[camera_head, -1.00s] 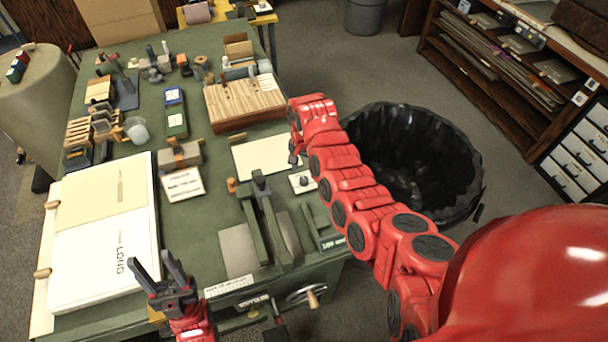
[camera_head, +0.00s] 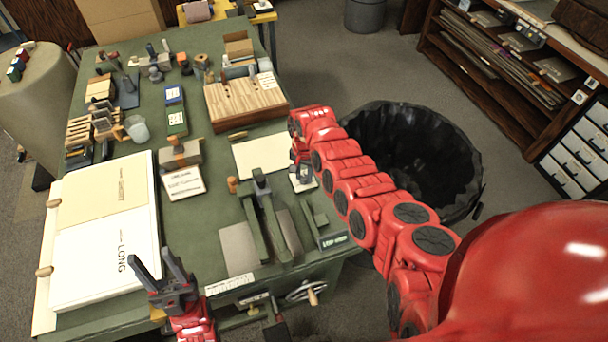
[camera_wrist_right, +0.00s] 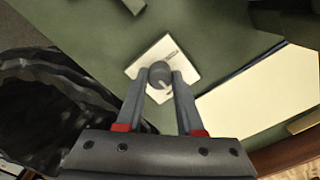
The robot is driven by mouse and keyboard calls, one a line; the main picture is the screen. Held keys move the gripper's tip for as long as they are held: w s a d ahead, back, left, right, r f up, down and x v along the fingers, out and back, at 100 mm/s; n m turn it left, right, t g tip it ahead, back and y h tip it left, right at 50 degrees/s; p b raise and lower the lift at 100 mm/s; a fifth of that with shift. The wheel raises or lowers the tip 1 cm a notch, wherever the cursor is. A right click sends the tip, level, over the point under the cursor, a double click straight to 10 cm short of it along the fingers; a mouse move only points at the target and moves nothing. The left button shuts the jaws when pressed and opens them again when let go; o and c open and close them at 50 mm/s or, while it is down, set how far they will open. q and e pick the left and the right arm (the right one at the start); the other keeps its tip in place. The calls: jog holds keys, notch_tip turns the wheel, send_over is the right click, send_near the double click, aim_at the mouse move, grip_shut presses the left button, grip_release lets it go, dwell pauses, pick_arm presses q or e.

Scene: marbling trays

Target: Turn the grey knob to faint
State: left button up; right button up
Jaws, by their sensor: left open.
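The grey knob (camera_wrist_right: 160,75) is a small round cap on a white square plate (camera_wrist_right: 186,71) with small dark marks. In the right wrist view it sits between the fingertips of my right gripper (camera_wrist_right: 161,78). The fingers are apart, one on each side of the knob. I cannot tell whether they touch it. A pale mark shows on the knob's near side. The plate's lettering is too small to read. In the head view my right gripper (camera_head: 302,176) is over the plate and hides much of the knob. My left gripper (camera_head: 162,270) is open and empty near the table's front edge.
A cream sheet (camera_head: 262,155) lies just behind the plate. A dark green press-like frame (camera_head: 262,222) stands to its left, near the table's front. A black-lined bin (camera_head: 450,150) stands right of the table, beneath my right arm. A large white board (camera_head: 95,270) lies at left.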

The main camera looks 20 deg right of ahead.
grip_shut()
jog(key=shift+n, duration=0.4)
jog(key=n, duration=0.4)
jog(key=shift+s+f+n, duration=0.1)
jog(key=shift+n, duration=0.3)
jog(key=n, duration=0.4)
jog(key=shift+n, duration=1.1)
